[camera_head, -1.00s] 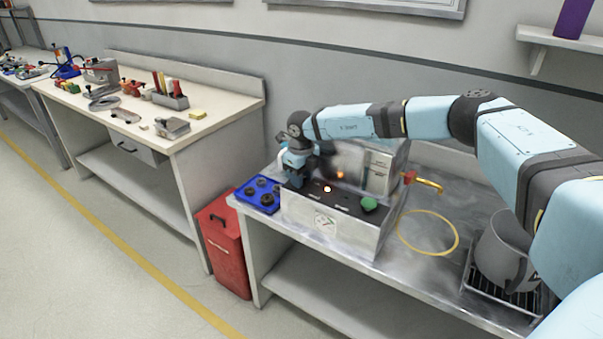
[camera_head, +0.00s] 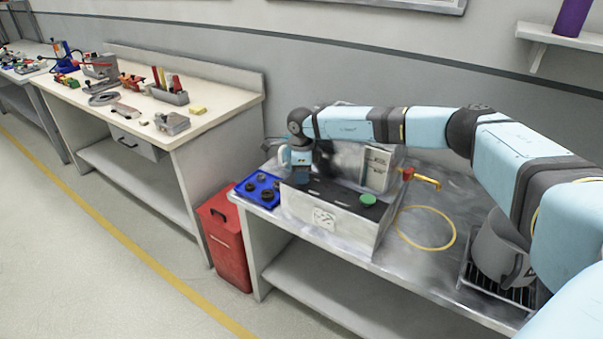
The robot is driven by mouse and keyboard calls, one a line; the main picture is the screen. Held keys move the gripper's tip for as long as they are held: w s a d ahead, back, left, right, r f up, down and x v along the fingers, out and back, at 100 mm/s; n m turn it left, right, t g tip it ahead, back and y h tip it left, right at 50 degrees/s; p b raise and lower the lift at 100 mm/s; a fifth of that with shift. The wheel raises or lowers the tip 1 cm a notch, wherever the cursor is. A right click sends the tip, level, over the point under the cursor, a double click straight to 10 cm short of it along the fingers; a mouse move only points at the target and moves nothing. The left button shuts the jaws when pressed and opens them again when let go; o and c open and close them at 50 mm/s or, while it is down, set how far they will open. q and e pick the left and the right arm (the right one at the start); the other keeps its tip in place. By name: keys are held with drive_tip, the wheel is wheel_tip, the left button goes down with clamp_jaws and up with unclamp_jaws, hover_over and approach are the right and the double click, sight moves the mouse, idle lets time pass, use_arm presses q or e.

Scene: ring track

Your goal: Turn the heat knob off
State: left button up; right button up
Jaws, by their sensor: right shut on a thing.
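A grey metal machine (camera_head: 325,213) with a black top panel (camera_head: 336,193) stands on the steel bench. My right gripper (camera_head: 301,180) points down at the left end of that panel. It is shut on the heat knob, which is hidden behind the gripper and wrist. A green button (camera_head: 368,199) sits at the right end of the panel. No orange light shows on the panel or in the machine. My left gripper is out of view.
A blue tray with dark round parts (camera_head: 248,186) lies left of the machine. A yellow ring (camera_head: 452,240), a red-handled tap (camera_head: 424,180) and a grey jug on a black grate (camera_head: 497,252) are to the right. A red bin (camera_head: 229,250) stands below.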

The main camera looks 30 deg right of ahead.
idle(0.3)
drive_tip(key=o, duration=0.9)
drive_tip(key=shift+o, duration=0.2)
wheel_tip(320, 180, up, 14)
drive_tip(key=shift+f, duration=0.1)
idle(0.3)
